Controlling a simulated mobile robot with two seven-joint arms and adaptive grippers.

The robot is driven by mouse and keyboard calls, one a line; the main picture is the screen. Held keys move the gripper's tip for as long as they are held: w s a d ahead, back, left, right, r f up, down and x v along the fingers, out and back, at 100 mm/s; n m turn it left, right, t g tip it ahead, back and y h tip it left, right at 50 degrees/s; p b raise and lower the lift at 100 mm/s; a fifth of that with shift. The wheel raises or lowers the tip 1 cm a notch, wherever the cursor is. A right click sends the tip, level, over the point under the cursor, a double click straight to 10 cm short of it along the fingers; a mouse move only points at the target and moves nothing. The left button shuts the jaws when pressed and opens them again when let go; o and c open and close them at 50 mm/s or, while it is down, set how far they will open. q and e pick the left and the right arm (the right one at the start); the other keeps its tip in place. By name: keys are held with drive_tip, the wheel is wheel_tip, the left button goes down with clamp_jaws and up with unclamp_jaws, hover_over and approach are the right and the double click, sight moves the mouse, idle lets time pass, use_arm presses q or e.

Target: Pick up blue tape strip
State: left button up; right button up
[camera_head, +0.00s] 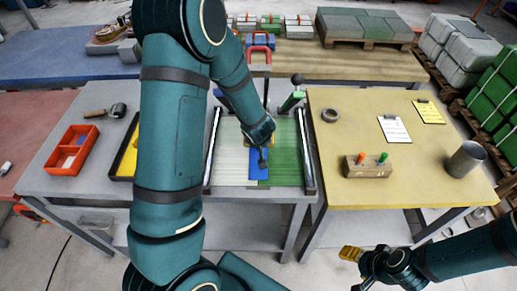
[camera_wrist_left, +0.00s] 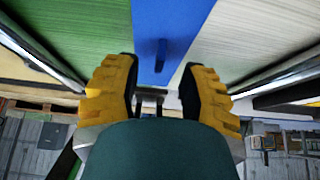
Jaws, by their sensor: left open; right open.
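The blue tape strip (camera_head: 259,166) lies on the mat between a pale half and a green half. In the left wrist view the strip (camera_wrist_left: 178,22) carries a small upright blue tab (camera_wrist_left: 161,55). My left gripper (camera_head: 263,150) is over the strip in the head view, where its fingers are partly hidden. In the wrist view my left gripper (camera_wrist_left: 158,88) is open, with its yellow fingers apart on either side of the strip; nothing is seen held. My right gripper (camera_head: 350,262) is open and empty, low at the right, away from the strip.
Metal rails (camera_head: 306,150) flank the mat. A red-handled tool (camera_head: 261,50) stands behind it. On the yellow table (camera_head: 420,187) are a tape roll (camera_head: 330,115), a wooden pen block (camera_head: 367,167) and a metal cup (camera_head: 466,159). A red tray (camera_head: 72,150) sits left.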

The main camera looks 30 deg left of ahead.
use_arm(q)
drive_tip(key=b+x, duration=0.1)
drive_tip(key=x, duration=0.2)
drive_tip(key=shift+r, duration=0.1)
clamp_jaws()
drive_tip(key=shift+r+p, duration=0.15)
drive_tip(key=shift+p, duration=0.15)
